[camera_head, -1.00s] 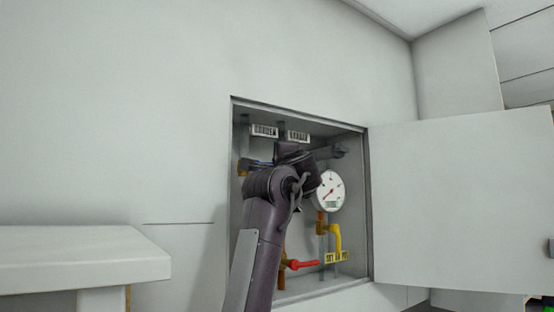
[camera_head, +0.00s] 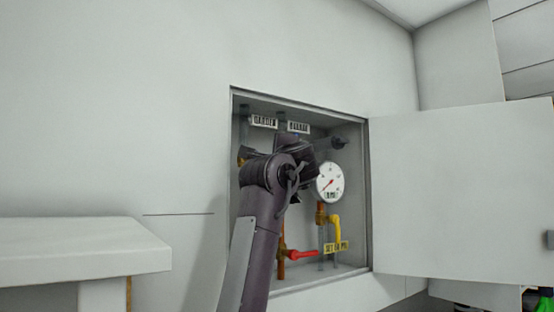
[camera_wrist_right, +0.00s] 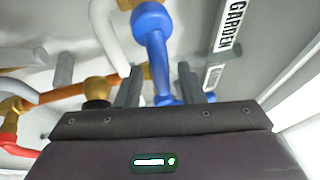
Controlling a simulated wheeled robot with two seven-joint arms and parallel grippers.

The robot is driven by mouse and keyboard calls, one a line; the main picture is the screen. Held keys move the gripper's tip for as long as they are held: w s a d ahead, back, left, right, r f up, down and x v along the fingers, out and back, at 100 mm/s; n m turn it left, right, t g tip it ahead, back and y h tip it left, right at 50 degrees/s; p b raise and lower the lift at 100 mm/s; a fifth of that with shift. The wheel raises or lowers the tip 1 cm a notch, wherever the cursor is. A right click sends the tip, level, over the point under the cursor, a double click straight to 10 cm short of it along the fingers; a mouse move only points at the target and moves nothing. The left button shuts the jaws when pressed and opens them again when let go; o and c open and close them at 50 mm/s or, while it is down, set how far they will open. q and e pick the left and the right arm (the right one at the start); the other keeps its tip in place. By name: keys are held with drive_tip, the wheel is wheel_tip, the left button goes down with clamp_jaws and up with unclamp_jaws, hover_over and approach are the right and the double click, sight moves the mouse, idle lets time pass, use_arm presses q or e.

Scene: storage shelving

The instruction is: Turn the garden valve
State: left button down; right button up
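The blue valve handle (camera_wrist_right: 152,22) hangs beside the label reading GARDEN (camera_wrist_right: 230,24) in the right wrist view. My right gripper (camera_wrist_right: 160,85) is open, with one finger on each side of the blue handle's lower part; I cannot tell whether either touches it. In the head view the GARDEN label (camera_head: 264,122) is at the top left inside the open wall cabinet (camera_head: 300,291). My right arm reaches into the cabinet and hides the blue handle and the fingertips there. My left gripper is not in view.
The cabinet also holds a second label (camera_head: 299,127), a round gauge (camera_head: 330,182), a red handle (camera_head: 303,254) and a yellow handle (camera_head: 336,226). The cabinet door (camera_head: 455,190) stands open to the right. A white table (camera_head: 80,252) is at the lower left.

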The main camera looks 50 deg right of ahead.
drive_tip(key=b+v, duration=0.4)
drive_tip(key=v, duration=0.3)
drive_tip(key=shift+s+a, duration=0.2)
drive_tip(key=shift+s, duration=0.1)
idle(0.3)
drive_tip(key=shift+f, duration=0.15)
